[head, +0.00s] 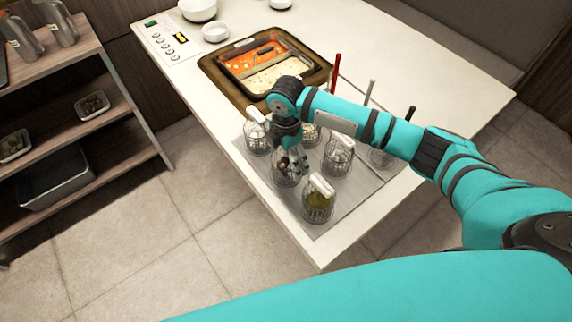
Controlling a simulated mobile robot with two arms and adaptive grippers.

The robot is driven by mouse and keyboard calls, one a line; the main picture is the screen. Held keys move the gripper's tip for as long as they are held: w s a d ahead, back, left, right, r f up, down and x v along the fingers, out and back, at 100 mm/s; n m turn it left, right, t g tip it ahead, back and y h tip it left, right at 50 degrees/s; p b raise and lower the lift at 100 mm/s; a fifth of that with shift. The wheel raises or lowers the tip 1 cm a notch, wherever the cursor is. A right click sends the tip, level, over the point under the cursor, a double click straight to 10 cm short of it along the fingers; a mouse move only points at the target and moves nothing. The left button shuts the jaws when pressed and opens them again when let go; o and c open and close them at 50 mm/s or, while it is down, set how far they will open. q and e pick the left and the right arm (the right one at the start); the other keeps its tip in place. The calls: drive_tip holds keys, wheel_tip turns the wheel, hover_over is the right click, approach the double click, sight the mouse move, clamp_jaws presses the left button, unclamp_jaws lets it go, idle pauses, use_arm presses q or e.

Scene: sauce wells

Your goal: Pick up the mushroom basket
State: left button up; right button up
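Several small wire baskets with white handles stand on a grey metal plate (372,187) on the counter. The basket under my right gripper (292,163) holds dark brown and pale pieces that look like mushrooms; this mushroom basket (284,180) is partly hidden by the gripper. My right gripper points down at the top of this basket, and its fingers overlap the basket's upper part. I cannot tell whether the fingers are closed on its handle. The basket seems to stand on the plate. My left gripper is not in view.
A basket with green contents (318,206) stands in front, another basket (257,136) behind left, and one (338,158) to the right. Upright red, white and black handles rise behind. A two-part sauce well (226,88) lies farther back. A shelf (120,130) stands at left.

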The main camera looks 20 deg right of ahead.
drive_tip(key=c, duration=1.1)
drive_tip(key=shift+c, duration=0.2)
drive_tip(key=shift+r, duration=0.5)
wheel_tip(320, 180, up, 9)
drive_tip(key=shift+r+b, duration=0.1)
drive_tip(key=shift+b, duration=0.4)
